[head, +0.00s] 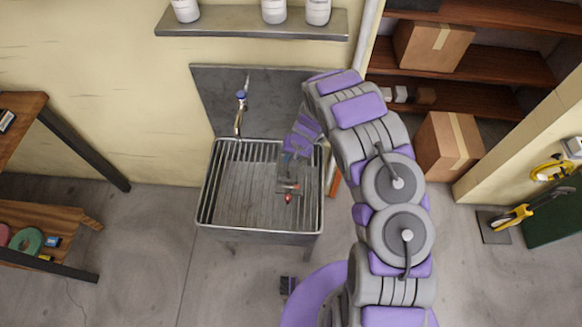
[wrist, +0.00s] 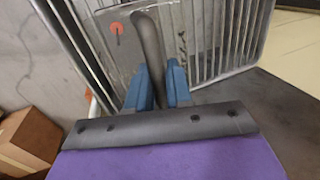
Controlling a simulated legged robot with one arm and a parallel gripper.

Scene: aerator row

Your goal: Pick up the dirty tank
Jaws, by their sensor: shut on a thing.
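The dirty tank (head: 289,186) is a small greyish, see-through container with a red knob, at the right side of the metal sink. In the wrist view the tank (wrist: 122,58) shows as a smudged clear panel with an orange-red round part and a dark curved handle (wrist: 148,45). My gripper (head: 288,157) reaches down over the sink from the right. Its blue fingers (wrist: 157,88) are shut on the dark handle. My arm and gripper hide part of the tank. I cannot tell whether the tank touches the slats.
The slatted sink (head: 240,195) stands against the wall, with a tap (head: 240,112) behind the tank. A shelf with white containers (head: 273,11) hangs above. Cardboard boxes (head: 447,143) stand to the right, a wooden bench (head: 40,215) to the left. The floor in front is mostly clear.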

